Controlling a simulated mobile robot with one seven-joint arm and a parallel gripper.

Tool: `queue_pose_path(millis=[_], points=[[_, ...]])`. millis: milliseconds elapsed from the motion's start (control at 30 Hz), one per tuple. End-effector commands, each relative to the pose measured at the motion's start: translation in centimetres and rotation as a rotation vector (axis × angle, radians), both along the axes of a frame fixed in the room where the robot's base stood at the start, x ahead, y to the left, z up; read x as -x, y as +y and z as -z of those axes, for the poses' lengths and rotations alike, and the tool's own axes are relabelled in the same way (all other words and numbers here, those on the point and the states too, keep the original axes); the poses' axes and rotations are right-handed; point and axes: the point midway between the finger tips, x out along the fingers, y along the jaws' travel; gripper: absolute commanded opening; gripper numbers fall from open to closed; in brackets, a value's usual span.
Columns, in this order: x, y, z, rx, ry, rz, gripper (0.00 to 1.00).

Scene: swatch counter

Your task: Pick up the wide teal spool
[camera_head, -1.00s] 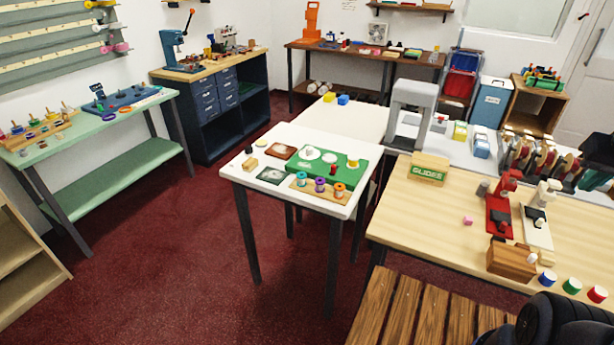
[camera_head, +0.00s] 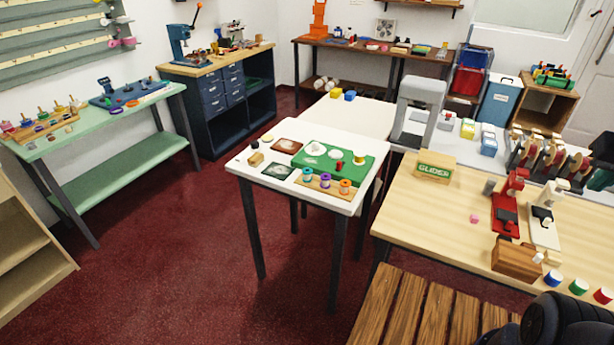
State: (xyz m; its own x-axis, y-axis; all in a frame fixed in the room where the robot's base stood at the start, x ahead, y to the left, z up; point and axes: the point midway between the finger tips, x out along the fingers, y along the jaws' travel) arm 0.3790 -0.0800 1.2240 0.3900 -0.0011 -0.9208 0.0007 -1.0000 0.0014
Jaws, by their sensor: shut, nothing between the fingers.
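A small teal spool (camera_head: 307,174) stands at the left end of a wooden strip (camera_head: 316,186) on the small white table (camera_head: 267,178). It is too small here to judge its width against others. A purple spool (camera_head: 325,180) and an orange spool (camera_head: 345,186) stand to its right on the same strip. My gripper is out of view; only a dark part of my arm shows at the lower right corner, far from the teal spool.
A green board (camera_head: 368,172) with pale round pieces lies just behind the strip. A wooden workbench (camera_head: 440,210) with red and white devices and a slatted bench (camera_head: 400,310) stand to the right. Red carpet (camera_head: 190,270) is clear left and in front of the white table.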

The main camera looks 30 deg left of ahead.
Motion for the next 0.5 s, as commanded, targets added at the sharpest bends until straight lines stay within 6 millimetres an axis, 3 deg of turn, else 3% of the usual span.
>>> queue_pose_path(millis=[33,300,500], points=[[0.00,0.00,0.00,0.000,0.000,0.000,0.08],[0.00,0.00,0.00,0.000,0.000,0.000,0.61],[0.00,0.00,0.00,0.000,0.000,0.000,0.61]])
